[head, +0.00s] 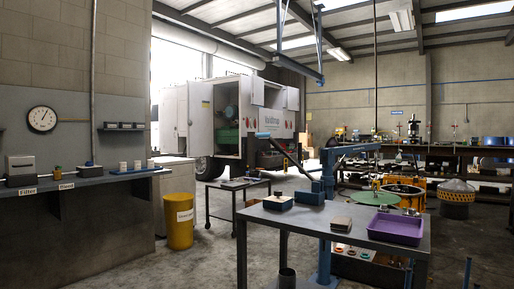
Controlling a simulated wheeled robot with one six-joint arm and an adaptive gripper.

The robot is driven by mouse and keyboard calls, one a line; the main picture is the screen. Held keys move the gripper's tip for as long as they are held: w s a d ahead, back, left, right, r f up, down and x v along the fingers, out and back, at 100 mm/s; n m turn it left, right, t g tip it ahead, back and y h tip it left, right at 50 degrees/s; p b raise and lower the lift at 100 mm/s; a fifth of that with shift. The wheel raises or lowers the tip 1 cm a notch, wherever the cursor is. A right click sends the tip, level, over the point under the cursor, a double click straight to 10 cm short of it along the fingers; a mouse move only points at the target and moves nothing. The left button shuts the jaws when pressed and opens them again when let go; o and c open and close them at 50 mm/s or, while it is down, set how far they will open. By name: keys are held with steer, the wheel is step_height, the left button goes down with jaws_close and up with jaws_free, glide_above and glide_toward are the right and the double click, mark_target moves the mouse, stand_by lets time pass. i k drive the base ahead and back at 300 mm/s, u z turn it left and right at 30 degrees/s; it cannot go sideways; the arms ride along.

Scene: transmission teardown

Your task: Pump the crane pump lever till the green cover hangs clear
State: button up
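The blue crane (326,225) stands behind the front bench, with its boom (352,148) reaching right. A long dark bar (290,158) slants up and left from the crane's column; it looks like the pump lever, raised. The green cover (374,198) is a flat round disc below the boom's end, with a thin line or hook above it. It looks roughly level. An orange housing (405,188) stands just behind and right of it. I cannot tell whether the cover is clear of what is under it. My gripper is not in view.
The front bench (345,222) holds a purple tray (396,229), a blue box (278,203) and small parts. A small dark table (237,185) stands left of it. A yellow bin (179,221) stands by the left counter (75,183). The floor (200,255) between is open.

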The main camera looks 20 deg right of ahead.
mark_target(272, 141)
steer(key=u, duration=0.35)
steer(key=i, duration=1.1)
steer(key=z, duration=0.45)
steer(key=i, duration=0.85)
steer(key=z, duration=0.7)
